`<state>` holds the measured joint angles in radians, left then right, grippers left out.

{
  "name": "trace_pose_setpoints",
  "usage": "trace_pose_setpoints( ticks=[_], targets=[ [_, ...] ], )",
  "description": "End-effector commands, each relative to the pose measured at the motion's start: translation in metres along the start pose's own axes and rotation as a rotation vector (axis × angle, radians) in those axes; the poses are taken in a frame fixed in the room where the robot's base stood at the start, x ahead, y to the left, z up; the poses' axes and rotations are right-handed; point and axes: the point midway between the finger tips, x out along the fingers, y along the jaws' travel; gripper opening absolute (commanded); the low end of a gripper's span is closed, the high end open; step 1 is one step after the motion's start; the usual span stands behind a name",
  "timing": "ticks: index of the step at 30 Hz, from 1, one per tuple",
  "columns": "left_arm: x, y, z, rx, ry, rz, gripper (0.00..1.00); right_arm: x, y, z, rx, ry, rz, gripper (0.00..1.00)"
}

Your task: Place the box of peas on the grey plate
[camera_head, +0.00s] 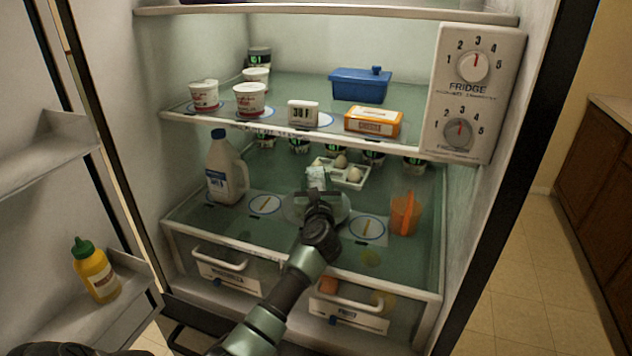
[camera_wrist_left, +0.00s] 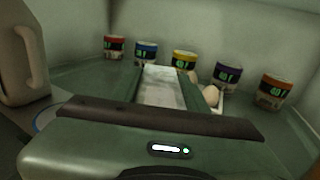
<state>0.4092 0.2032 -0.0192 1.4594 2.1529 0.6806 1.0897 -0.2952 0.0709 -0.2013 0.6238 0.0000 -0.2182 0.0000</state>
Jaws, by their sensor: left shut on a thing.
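My left gripper (camera_head: 318,198) reaches into the fridge over the lower glass shelf. It is shut on a pale whitish-green box, apparently the box of peas (camera_head: 317,176), whose upper part shows just beyond the fingers. In the left wrist view the pale box (camera_wrist_left: 164,88) lies between the two fingers. My right gripper is not in view.
An egg tray (camera_head: 349,180) stands just behind the box. A milk jug (camera_head: 222,172) is at the left and an orange container (camera_head: 404,214) at the right. Several small tubs line the back. The upper shelf (camera_head: 300,128) hangs above.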

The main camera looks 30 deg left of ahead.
Motion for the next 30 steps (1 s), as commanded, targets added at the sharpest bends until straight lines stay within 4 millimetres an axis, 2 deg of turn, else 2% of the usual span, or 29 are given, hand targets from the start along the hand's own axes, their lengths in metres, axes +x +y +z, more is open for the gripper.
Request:
trace_pose_setpoints(
  ticks=[4,5,6,7,16,20,21,30],
  targets=[
    [0.0,0.0,-0.005,0.0,-0.002,0.0,0.0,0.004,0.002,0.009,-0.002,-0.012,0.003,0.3],
    [0.0,0.0,-0.005,0.001,0.0,0.001,0.49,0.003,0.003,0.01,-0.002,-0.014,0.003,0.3],
    [0.0,0.0,-0.005,0.001,0.0,0.001,0.6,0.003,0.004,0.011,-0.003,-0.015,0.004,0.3],
    [0.0,0.0,-0.005,0.001,0.0,0.001,0.65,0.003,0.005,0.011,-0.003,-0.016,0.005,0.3],
    [0.0,0.0,-0.004,0.0,0.0,0.0,0.65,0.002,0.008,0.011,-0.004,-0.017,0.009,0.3],
    [0.0,0.0,0.007,0.0,-0.001,-0.001,0.65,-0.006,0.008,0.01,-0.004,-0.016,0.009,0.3],
    [-0.008,-0.001,0.001,-0.002,0.001,-0.003,0.65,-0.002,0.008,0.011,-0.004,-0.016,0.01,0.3],
    [-0.072,-0.001,0.0,-0.004,0.002,-0.003,0.65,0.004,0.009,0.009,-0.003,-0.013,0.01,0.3]
  ],
)
